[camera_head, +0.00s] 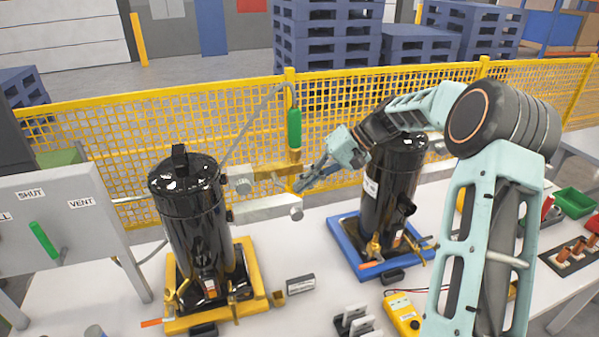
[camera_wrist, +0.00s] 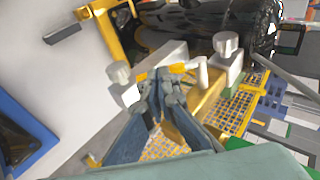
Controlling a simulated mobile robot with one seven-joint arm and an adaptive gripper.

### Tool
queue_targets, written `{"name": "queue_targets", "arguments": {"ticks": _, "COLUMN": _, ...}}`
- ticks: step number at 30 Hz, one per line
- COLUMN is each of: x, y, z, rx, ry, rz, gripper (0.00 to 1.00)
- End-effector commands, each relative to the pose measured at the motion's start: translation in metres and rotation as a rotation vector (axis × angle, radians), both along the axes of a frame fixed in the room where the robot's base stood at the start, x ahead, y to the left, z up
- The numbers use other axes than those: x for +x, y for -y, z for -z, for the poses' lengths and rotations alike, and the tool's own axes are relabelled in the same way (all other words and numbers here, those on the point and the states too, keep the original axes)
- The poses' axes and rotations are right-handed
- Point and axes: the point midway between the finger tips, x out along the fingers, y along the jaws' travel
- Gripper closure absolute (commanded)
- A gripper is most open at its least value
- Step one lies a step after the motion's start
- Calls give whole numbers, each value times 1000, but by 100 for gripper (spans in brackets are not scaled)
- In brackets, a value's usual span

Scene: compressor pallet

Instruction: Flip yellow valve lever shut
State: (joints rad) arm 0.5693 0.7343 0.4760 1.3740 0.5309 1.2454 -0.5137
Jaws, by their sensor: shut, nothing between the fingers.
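A yellow bar, seemingly the valve lever (camera_head: 272,173), lies roughly level beside the black compressor on the left (camera_head: 188,215). In the wrist view, the yellow bar (camera_wrist: 208,103) runs beside my fingers, between two light blocks with round metal knobs. My gripper (camera_head: 299,186) is shut and empty, reaching in from the right to the bar's right end. In the wrist view its fingertips (camera_wrist: 163,82) are together, close to the bar; I cannot tell whether they touch it. The bar's pivot is not clear.
A green-handled tool (camera_head: 294,128) hangs just above my gripper on a grey hose. A second black compressor (camera_head: 391,185) stands on a blue tray (camera_head: 345,238) behind my arm. A yellow mesh fence (camera_head: 190,115) runs behind. A grey panel (camera_head: 60,215) stands left. The front middle table is partly clear.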

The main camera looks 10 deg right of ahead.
Motion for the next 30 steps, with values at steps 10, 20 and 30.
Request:
{"name": "queue_targets", "arguments": {"ticks": 10, "x": -1, "y": -6, "z": 28, "rx": 328, "ry": -67, "rz": 1, "gripper": 100}}
{"name": "queue_targets", "arguments": {"ticks": 20, "x": -4, "y": -18, "z": 42, "rx": 599, "ry": -121, "rz": -1, "gripper": 100}}
{"name": "queue_targets", "arguments": {"ticks": 30, "x": -5, "y": -27, "z": 45, "rx": 763, "ry": -153, "rz": 0, "gripper": 100}}
